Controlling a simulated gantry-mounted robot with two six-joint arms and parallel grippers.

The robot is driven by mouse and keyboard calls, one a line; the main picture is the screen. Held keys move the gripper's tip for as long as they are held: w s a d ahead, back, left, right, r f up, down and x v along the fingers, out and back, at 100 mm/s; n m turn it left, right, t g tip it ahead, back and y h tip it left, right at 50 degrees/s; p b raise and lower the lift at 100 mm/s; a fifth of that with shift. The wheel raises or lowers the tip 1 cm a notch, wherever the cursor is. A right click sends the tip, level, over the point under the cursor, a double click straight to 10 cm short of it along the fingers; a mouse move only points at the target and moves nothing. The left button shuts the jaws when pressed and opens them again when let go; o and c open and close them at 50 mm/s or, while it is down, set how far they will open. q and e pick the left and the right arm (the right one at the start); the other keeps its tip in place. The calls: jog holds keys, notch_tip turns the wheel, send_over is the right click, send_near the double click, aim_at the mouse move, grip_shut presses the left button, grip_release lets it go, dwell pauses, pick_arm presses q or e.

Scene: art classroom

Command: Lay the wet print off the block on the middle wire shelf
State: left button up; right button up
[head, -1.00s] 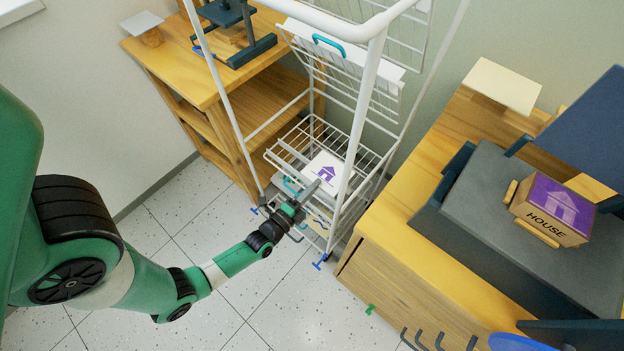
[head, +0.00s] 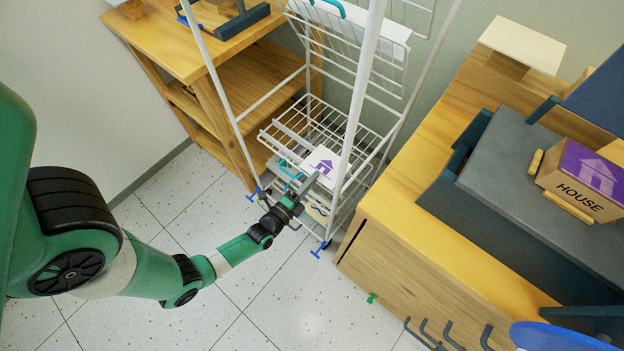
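The print (head: 322,166), a white sheet with a purple house, lies at the front of a lowered wire shelf (head: 345,132) in the white rack. A rack post stands just right of it. My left gripper (head: 304,192) is at the sheet's near-left edge, in front of the shelf. Its fingers are small and overlap the rack, so I cannot tell whether they touch or hold the sheet. The block (head: 583,182), marked HOUSE with a purple inked top, sits on the grey press bed (head: 510,170) at the right. My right gripper is out of view.
Above is a raised wire shelf (head: 345,45) with a teal handle. More sheets show on a lower level, partly hidden. A wooden shelf unit (head: 160,45) stands left of the rack, and a wooden cabinet (head: 400,240) stands close on its right. The floor in front is clear.

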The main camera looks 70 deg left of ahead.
pick_arm(q)
jog(key=shift+o, duration=1.2)
jog(key=p+v, duration=0.4)
jog(key=v, duration=0.8)
jog(key=shift+r, duration=0.15)
